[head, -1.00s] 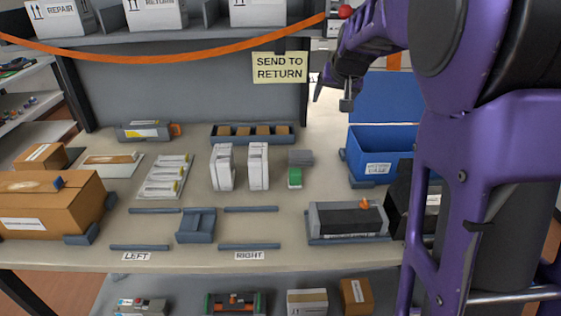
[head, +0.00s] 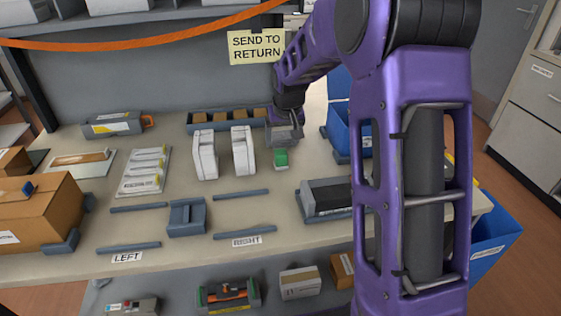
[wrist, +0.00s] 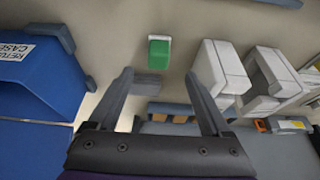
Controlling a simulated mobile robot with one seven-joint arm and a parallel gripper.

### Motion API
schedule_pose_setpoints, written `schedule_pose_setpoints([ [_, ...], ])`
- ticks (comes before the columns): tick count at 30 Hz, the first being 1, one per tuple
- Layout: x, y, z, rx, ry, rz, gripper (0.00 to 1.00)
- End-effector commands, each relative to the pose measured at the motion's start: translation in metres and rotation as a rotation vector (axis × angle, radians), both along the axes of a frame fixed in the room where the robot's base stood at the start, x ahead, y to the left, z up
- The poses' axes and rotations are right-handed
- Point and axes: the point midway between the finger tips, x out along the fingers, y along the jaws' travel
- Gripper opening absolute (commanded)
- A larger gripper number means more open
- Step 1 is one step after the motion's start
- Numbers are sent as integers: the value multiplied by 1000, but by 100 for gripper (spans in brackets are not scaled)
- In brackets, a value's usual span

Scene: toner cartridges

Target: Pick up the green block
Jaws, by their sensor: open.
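The small green block (head: 281,158) lies on the table, right of two white upright packages. In the wrist view the green block (wrist: 159,54) sits just beyond my fingertips and roughly centred between them. My gripper (wrist: 158,76) is open and empty, its two fingers spread wider than the block. In the head view my gripper (head: 286,122) is over the back of the table, behind the green block, and my arm partly hides it. A grey block (wrist: 150,85) shows between my fingers in the wrist view, behind the green one.
Two white packages (head: 204,155) (head: 243,150) stand left of the block. A blue bin (wrist: 38,80) with a return label stands close on the other side. A divided tray (head: 228,120) lies behind. Bare table (head: 262,205) lies in front of the block.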

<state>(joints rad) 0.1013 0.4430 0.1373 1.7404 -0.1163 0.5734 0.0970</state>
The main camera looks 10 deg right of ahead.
Motion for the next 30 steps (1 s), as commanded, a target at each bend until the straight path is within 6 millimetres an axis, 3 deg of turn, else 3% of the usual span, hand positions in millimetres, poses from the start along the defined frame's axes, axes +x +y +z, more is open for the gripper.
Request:
schedule_pose_setpoints([
  [3,9,0,-23,0,2,1,82],
  [13,21,-1,-48,0,0,0,82],
  [21,39,-3,-81,0,0,0,82],
  [30,41,-3,-85,0,-3,0,82],
])
